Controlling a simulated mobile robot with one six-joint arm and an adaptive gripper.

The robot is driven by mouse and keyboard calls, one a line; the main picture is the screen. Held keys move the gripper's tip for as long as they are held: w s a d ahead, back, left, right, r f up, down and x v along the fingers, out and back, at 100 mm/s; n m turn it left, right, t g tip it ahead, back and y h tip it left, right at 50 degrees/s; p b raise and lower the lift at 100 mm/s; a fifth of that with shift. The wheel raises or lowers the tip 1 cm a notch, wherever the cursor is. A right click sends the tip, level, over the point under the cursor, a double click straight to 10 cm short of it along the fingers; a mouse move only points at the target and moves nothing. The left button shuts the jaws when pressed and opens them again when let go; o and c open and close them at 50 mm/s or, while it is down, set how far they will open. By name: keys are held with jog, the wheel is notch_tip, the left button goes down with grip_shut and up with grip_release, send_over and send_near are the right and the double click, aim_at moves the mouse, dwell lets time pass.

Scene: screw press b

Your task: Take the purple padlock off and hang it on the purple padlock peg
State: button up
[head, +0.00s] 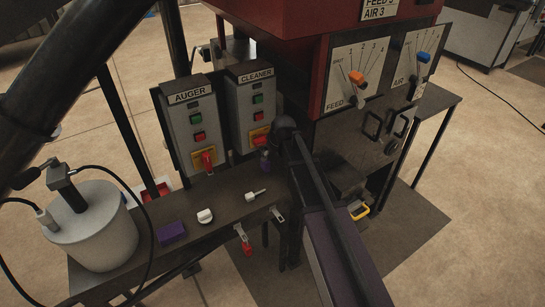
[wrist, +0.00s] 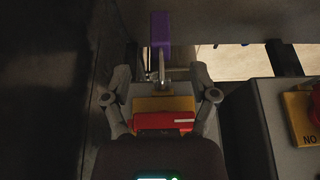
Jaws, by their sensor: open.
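The purple padlock (wrist: 160,30) shows in the wrist view just past my fingertips, its metal shackle running back toward the yellow plate (wrist: 160,103) with the red switch handle (wrist: 163,121). In the head view the padlock (head: 265,160) is a small purple patch below the CLEANER box's red switch. My gripper (wrist: 160,73) is open, one finger on each side of the shackle and plate; I see no grip on the padlock. In the head view my arm hides most of the gripper. I cannot make out which peg is the purple one.
The AUGER box (head: 190,120) stands beside the CLEANER box (head: 250,103). On the bench lie a purple block (head: 171,233), a white knob (head: 205,215) and a pale key-like piece (head: 255,194).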

aim_at(268, 163)
jog(key=shift+b+x, duration=3.55)
jog(key=shift+x, duration=0.6)
jog(key=shift+f, duration=0.1)
grip_shut()
